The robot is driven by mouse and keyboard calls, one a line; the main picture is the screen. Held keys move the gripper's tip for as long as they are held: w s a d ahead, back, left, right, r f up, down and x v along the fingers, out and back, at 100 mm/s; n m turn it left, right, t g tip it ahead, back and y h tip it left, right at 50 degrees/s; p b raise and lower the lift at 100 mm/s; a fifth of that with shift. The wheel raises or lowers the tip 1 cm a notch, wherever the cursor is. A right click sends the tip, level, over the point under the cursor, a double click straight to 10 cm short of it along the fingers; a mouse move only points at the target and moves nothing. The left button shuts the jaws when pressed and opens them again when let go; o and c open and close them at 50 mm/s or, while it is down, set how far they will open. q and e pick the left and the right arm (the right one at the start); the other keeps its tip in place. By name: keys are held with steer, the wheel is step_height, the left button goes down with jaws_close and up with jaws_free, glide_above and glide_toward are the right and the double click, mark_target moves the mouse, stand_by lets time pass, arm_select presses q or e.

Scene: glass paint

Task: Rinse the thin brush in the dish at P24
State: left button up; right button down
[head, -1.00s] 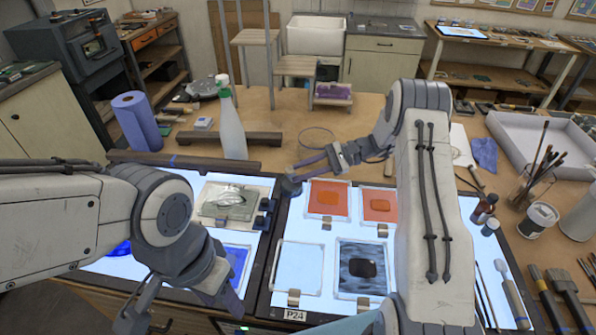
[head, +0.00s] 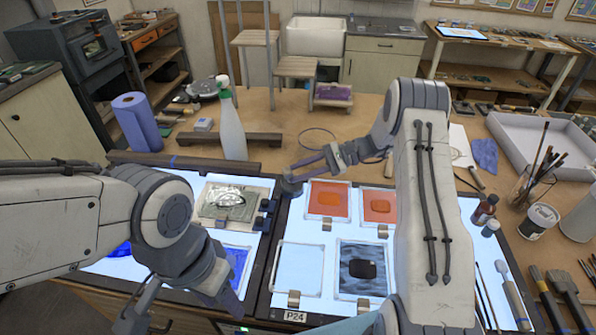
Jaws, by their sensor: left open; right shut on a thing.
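My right gripper (head: 305,170) reaches left over the back left corner of the light panel labelled P24 (head: 295,316). It is shut on a thin item, which I take to be the thin brush; the fingers hide most of it. A small dark rounded shape (head: 290,188) shows at its fingertips at that corner. It may be the dish, and I cannot tell whether the brush tip touches it. My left gripper (head: 175,312) is open and empty, low at the front left; its fingers are partly cut off by the frame edge.
Panel P24 bears orange panes (head: 328,200), a clear pane (head: 297,268) and a dark pane (head: 361,268). A spray bottle (head: 232,130) and blue roll (head: 137,122) stand at the back left. A brush jar (head: 530,188) and white tray (head: 545,150) stand right.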

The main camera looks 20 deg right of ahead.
steer(key=shift+s+a+r+p, duration=0.25)
steer(key=shift+s+r+p, duration=0.35)
steer(key=shift+r, duration=0.25)
steer(key=shift+s+a+r+p, duration=0.2)
steer(key=shift+s+r+p, duration=0.25)
steer(key=shift+r+p, duration=0.3)
steer(key=shift+r+p, duration=1.35)
steer(key=shift+r, duration=0.9)
